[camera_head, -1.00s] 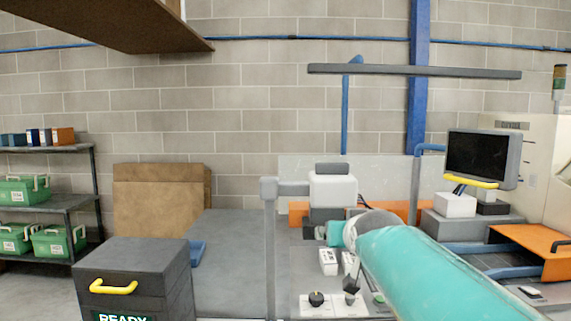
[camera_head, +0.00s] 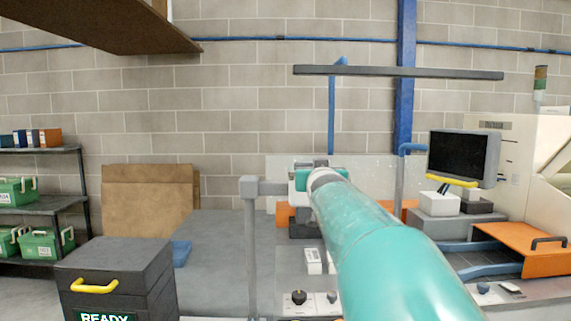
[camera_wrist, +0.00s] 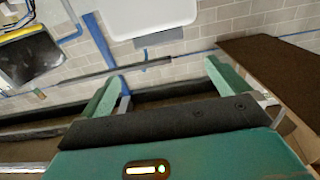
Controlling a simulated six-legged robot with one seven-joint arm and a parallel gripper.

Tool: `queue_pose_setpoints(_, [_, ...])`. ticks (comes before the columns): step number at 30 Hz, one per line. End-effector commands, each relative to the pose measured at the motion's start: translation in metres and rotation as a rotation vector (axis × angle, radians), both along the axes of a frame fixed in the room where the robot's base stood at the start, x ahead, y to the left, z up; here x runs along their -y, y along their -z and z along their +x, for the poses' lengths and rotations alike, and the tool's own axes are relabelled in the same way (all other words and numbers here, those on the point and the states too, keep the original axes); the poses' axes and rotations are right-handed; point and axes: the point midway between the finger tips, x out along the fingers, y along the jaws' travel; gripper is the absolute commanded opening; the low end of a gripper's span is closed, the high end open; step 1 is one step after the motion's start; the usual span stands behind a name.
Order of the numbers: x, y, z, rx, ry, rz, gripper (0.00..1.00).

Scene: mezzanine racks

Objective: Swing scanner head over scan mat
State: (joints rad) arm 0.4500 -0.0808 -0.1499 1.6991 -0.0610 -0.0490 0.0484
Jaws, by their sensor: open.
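The scanner head (camera_head: 292,196), a white box with a dark lower part, hangs from a grey arm on a grey post (camera_head: 250,240) in the head view. My arm and gripper cover much of it. My gripper (camera_wrist: 162,74) is open, its two green fingers apart with nothing between them. In the wrist view, which looks upside down, a large white rounded body (camera_wrist: 150,12), likely the scanner head, lies beyond the fingertips at the top. I cannot make out the scan mat.
A monitor (camera_head: 463,157) with a yellow handle and an orange cover (camera_head: 530,250) stand right. Small white boxes (camera_head: 313,261) and a black knob (camera_head: 298,297) are on the bench. A dark box (camera_head: 115,270) stands front left. A grey bar (camera_head: 400,72) hangs above.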

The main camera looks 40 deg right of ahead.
Motion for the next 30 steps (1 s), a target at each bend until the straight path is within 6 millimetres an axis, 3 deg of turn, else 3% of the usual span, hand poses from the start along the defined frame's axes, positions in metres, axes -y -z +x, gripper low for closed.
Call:
queue_pose_setpoints(14, [0.025,0.001,0.027,-0.003,0.009,-0.003,1.0])
queue_pose_setpoints(30, [0.064,0.001,0.087,-0.001,0.005,0.001,1.0])
